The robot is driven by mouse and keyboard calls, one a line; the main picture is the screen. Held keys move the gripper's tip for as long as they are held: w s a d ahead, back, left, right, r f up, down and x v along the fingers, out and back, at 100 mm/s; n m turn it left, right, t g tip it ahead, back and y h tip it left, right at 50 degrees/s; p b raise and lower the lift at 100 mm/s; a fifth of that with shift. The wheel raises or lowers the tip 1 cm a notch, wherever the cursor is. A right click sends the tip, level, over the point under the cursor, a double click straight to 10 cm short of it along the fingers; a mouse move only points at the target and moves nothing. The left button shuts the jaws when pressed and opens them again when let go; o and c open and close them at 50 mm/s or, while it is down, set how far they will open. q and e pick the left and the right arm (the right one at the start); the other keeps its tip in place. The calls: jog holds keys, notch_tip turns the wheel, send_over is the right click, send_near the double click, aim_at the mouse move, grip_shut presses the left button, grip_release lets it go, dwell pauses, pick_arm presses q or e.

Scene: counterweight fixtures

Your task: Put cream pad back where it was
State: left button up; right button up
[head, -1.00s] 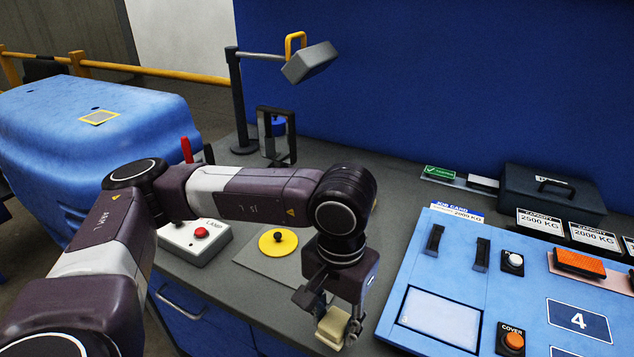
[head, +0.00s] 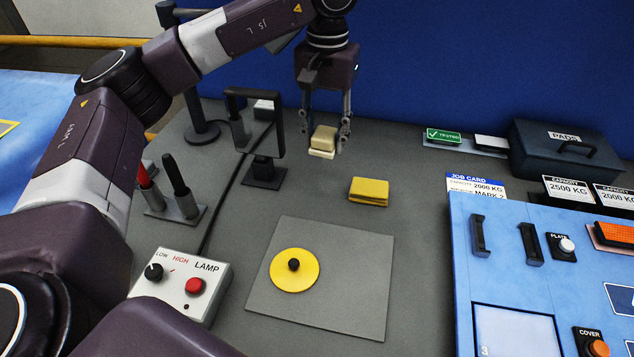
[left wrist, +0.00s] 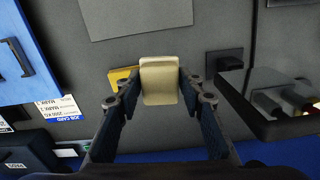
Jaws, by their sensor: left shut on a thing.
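The cream pad (head: 323,140) is a small pale block between the fingers of my left gripper (head: 326,127), over the back of the grey counter. It also shows in the left wrist view (left wrist: 160,82), with the left gripper's fingers (left wrist: 160,90) shut on its two sides. I cannot tell whether its underside touches the counter. A yellow pad (head: 369,191) lies on the counter in front and to the right of it, apart from it in the head view. In the left wrist view the yellow pad (left wrist: 119,77) is partly hidden. My right gripper is not in view.
A framed dark screen on a stand (head: 263,180) is close left of the gripper. A grey mat (head: 350,285) with a yellow disc (head: 295,270) lies in front. A lamp box (head: 180,285), blue panel (head: 500,280) and pads case (head: 560,150) stand around. Counter between is clear.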

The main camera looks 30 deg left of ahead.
pick_arm(q)
jog(key=w+a+r+n, duration=0.1)
jog(key=w+a+r, duration=0.35)
jog(key=r, duration=0.55)
jog(key=b, duration=0.1)
send_near(317, 186)
jog(key=shift+f+p, duration=0.6)
jog(key=shift+p, duration=0.6)
notch_tip(317, 186, down, 5)
jog(key=shift+f+p, duration=0.1)
jog(key=shift+p, duration=0.45)
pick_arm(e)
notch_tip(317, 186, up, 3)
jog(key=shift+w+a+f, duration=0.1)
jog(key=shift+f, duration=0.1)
pick_arm(q)
jog(key=shift+f+b, duration=0.2)
jog(key=shift+b, duration=0.1)
jog(key=o, duration=1)
jog(key=shift+r, duration=0.1)
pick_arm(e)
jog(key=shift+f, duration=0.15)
